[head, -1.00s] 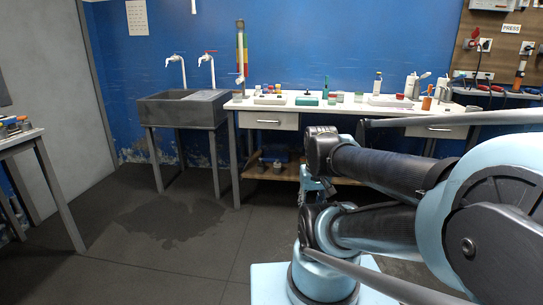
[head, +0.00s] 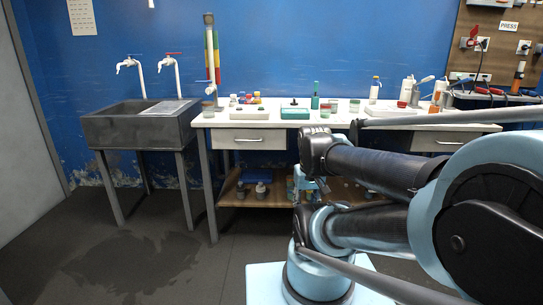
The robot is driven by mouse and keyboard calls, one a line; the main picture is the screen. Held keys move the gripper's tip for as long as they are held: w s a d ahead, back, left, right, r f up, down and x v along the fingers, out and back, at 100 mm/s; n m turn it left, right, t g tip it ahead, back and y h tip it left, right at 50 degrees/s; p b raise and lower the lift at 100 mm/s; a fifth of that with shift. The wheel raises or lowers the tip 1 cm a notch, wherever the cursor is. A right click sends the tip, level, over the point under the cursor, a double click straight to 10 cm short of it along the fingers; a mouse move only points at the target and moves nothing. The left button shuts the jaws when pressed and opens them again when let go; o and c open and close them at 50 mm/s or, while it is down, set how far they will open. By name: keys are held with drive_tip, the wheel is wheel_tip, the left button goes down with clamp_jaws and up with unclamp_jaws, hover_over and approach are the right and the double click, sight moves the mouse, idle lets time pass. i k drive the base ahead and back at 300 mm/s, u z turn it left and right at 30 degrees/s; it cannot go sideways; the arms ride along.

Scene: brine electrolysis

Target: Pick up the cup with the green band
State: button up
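Several small cups or jars stand on the white bench (head: 225,118) in the head view. One near the middle (head: 354,106) looks greenish at its rim, and another (head: 325,111) just left of it also shows green. They are too small for me to tell which one carries a green band. My arm is folded in the right foreground, well in front of the bench. I cannot make out my gripper's fingers; they are hidden or outside the picture.
A dark sink (head: 140,128) with two taps stands left of the bench. A green tray (head: 295,113), a green bottle (head: 315,98) and white bottles (head: 406,90) are on the bench. A wooden shelf (head: 280,199) lies below. The floor at left is open.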

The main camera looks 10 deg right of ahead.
sight(354, 107)
drive_tip(key=z, duration=0.4)
drive_tip(key=i, duration=1.35)
drive_tip(key=z, duration=0.45)
